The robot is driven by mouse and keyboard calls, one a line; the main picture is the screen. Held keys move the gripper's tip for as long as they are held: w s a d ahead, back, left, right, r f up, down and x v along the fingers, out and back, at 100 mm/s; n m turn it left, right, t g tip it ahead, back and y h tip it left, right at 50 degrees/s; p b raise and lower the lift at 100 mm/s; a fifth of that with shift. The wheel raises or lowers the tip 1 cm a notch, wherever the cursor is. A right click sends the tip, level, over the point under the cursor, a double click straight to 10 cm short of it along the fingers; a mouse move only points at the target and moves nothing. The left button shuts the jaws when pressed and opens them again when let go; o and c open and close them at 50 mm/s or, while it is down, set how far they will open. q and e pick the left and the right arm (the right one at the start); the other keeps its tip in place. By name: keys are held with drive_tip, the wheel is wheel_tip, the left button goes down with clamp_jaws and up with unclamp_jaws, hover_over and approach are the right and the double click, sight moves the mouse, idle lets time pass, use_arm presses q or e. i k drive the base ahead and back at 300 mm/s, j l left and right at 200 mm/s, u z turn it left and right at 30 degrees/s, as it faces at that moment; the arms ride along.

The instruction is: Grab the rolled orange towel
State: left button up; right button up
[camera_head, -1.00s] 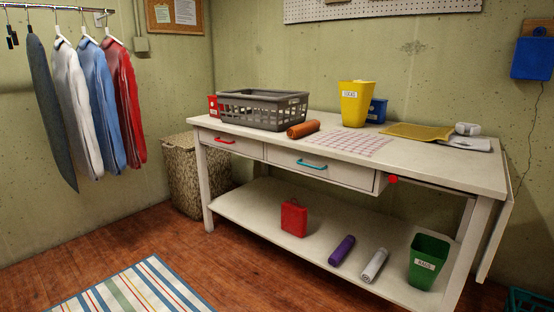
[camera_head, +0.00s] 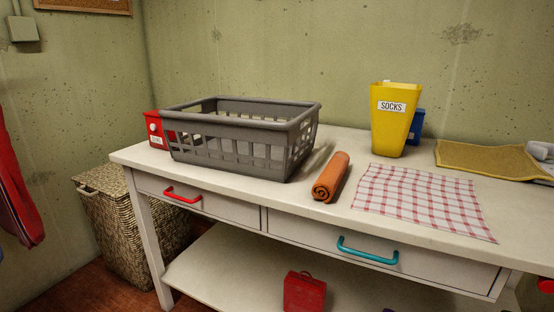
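The rolled orange towel (camera_head: 331,177) lies on the white table top (camera_head: 328,214), near its front edge. Its spiral end faces me and its length runs back and slightly right. It sits just right of the grey laundry basket (camera_head: 240,158) and left of a red-and-white checked cloth (camera_head: 421,199), apart from the cloth. Nothing covers the towel. Neither of my grippers is in view.
A yellow SOCKS bin (camera_head: 394,122) stands behind the cloth, with a blue container (camera_head: 416,126) behind it. A red box (camera_head: 155,129) is left of the basket. Below are drawers with red (camera_head: 182,196) and teal (camera_head: 367,251) handles. A wicker hamper (camera_head: 126,222) stands left.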

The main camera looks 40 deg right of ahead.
sight(324, 187)
drive_tip(key=i+j+z, duration=0.15)
drive_tip(key=i, duration=0.35)
drive_tip(key=i+j+z, duration=0.15)
drive_tip(key=i, duration=0.3)
